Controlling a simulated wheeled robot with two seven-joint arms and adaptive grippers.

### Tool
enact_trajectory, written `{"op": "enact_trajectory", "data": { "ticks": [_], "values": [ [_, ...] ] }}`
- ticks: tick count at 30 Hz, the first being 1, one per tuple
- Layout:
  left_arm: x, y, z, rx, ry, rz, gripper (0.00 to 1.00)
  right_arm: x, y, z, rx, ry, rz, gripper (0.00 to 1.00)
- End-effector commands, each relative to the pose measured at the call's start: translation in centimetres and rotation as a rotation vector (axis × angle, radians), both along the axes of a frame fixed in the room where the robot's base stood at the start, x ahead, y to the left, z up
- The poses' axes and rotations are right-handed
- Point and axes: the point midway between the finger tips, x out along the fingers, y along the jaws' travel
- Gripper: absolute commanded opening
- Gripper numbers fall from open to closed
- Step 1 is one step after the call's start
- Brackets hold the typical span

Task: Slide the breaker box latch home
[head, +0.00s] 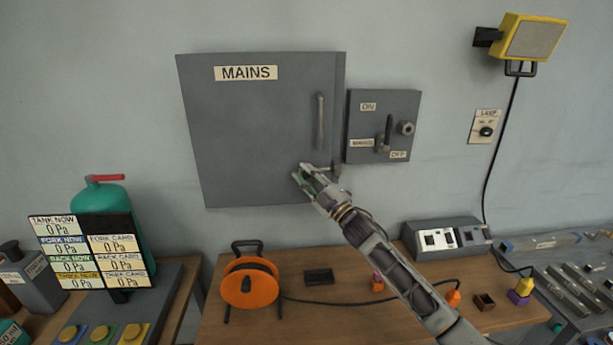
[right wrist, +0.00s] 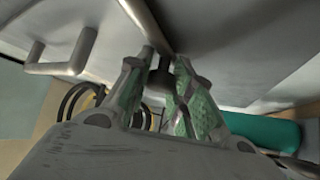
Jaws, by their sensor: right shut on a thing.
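The grey breaker box (head: 245,130), labelled MAINS, is on the wall with its door closed and a vertical bar handle (head: 320,121) on the right side. My right gripper (head: 303,174) is at the door's lower right, below the handle. In the right wrist view its green-padded fingers (right wrist: 160,75) are closed around a small dark piece at the end of a grey rod (right wrist: 150,22), which looks like the latch. A small piece of hardware (head: 337,169) shows by the box edge. The fingers hide much of the latch, so its exact position is unclear. My left gripper is out of view.
A smaller switch box (head: 380,150) with a lever and ON and OFF labels is close on the right. Below is a wooden bench (head: 350,325) with an orange cable reel (head: 250,288) and a grey console (head: 445,240). A green tank (head: 105,205) stands left.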

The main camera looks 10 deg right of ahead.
Motion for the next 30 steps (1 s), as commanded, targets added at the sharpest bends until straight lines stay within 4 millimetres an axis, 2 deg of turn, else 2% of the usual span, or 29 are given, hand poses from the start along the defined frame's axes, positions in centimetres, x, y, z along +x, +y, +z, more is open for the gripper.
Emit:
{"op": "enact_trajectory", "data": {
  "ticks": [7,18,27,28,30],
  "values": [
    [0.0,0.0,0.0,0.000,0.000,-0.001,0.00,0.0,-0.4,-0.1,-0.001,0.001,-0.001,0.00],
    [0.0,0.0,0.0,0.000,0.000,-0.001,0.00,-0.4,-3.5,-0.2,0.000,0.002,0.000,0.00],
    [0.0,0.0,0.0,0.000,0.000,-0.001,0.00,-0.4,-3.7,-0.1,0.000,0.002,-0.002,0.00],
    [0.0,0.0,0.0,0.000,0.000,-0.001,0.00,-0.4,-3.7,-0.1,0.000,0.002,-0.002,0.26],
    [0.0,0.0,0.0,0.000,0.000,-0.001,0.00,-0.4,-3.7,-0.1,0.000,0.002,-0.002,0.35]
  ]
}}
